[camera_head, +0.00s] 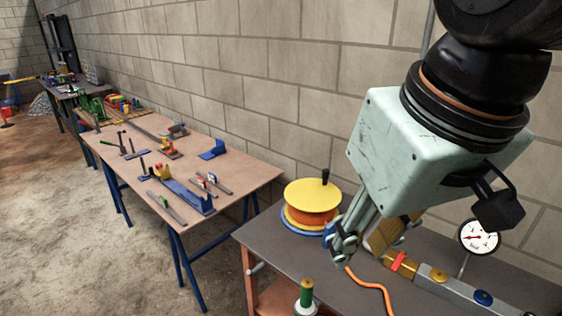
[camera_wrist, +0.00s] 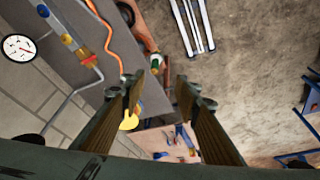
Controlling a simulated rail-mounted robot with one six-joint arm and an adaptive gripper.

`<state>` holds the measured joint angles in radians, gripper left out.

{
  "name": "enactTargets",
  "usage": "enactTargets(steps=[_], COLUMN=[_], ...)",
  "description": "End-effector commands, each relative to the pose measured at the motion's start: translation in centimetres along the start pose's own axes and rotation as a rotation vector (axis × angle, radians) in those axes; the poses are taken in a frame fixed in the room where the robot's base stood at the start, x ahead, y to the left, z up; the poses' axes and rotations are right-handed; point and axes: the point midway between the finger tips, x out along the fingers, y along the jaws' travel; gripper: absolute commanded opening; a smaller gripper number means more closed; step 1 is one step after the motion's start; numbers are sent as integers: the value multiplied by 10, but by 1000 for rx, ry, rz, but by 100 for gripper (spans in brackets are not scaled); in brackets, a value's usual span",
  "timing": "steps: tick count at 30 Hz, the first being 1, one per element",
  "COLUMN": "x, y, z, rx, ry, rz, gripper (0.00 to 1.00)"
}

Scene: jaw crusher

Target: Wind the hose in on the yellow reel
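The yellow reel (camera_head: 312,194) stands on the grey bench beside the wall, with orange hose wound under its yellow top disc and a blue base below. A black crank knob (camera_head: 325,176) stands up from the disc. The loose orange hose (camera_head: 376,286) runs along the bench in front; it also shows in the wrist view (camera_wrist: 118,42). My gripper (camera_head: 352,246) is in front and to the right of the reel, apart from the knob. In the wrist view my gripper (camera_wrist: 160,88) has its fingers spread with nothing between them; the reel (camera_wrist: 130,122) is partly hidden behind the left finger.
A pressure gauge (camera_head: 479,236) and a pipe with brass fittings (camera_head: 437,277) are at the bench's right. A wooden table (camera_head: 225,166) with several tools lies to the left. The wall is close behind.

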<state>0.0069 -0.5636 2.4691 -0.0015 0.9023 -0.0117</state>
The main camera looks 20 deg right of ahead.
Motion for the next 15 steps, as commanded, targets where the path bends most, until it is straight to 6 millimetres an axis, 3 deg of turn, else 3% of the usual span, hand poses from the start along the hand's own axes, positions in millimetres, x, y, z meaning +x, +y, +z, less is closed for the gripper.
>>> enactTargets(steps=[15], x=[-13], y=[14], z=[-97], rx=[-20], ry=[-44], rz=[9], gripper=[29])
